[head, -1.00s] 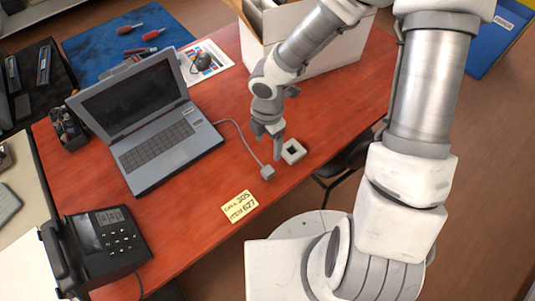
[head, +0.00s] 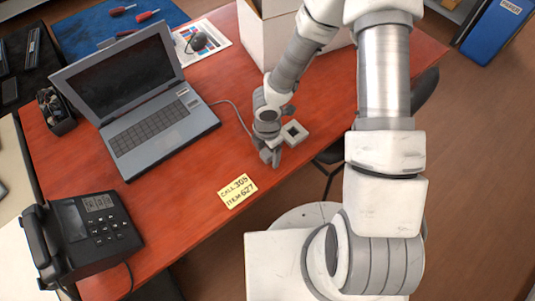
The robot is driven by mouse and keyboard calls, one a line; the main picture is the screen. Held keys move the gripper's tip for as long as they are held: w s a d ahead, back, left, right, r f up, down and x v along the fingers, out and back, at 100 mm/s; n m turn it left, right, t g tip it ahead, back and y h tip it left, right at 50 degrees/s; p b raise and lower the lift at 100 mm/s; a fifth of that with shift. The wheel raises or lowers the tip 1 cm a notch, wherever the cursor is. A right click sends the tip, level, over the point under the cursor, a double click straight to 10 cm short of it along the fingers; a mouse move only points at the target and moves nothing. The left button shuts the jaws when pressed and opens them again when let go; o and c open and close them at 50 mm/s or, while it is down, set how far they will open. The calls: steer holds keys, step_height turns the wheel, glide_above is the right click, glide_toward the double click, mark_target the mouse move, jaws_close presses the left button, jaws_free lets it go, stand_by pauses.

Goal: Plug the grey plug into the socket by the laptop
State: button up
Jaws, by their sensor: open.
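The laptop (head: 150,100) stands open on the red table, and a grey cable (head: 238,112) runs from its right side toward my gripper. My gripper (head: 270,160) is low over the table at the cable's end, with its fingers pointing down. The grey plug is hidden behind my gripper, so I cannot tell whether it lies between the fingers.
A yellow note (head: 237,191) lies in front of my gripper. A black telephone (head: 85,235) stands at the left. A white box (head: 262,45) stands behind the arm, and a dark mouse (head: 197,42) lies on a printed sheet. The table's front edge is close to the socket.

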mark_target(267, 153)
steer(key=shift+f, duration=0.1)
steer(key=shift+c, duration=0.3)
jaws_close()
stand_by(0.4)
steer(key=shift+r+p, duration=1.6)
steer(key=shift+r, duration=0.25)
steer(key=shift+r+p, duration=1.7)
steer(key=shift+r, duration=0.25)
